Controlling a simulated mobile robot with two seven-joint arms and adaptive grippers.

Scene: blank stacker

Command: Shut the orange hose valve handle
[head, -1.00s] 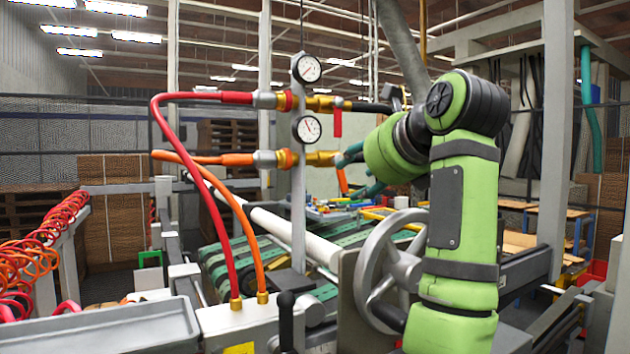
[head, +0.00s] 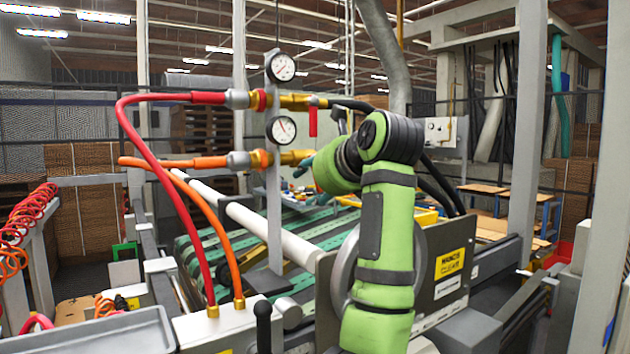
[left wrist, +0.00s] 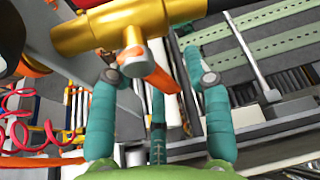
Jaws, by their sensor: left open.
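The orange valve handle (left wrist: 160,78) hangs from a brass valve body (left wrist: 130,28) in the left wrist view. My left gripper (left wrist: 158,84) is open, with one teal finger on each side of the handle. I cannot tell whether either finger touches it. In the head view the brass valve (head: 297,157) sits at the end of the orange hose (head: 190,163), below the upper gauge line. My left gripper (head: 309,165) is right beside it, and the orange handle is hidden there behind the gripper and arm. My right gripper is not in view.
A red hose (head: 150,165) leads to an upper valve with a hanging red handle (head: 313,122). Two pressure gauges, the lower one (head: 281,129) near the orange line, stand on a grey post. A handwheel (head: 343,270) is partly behind my arm.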

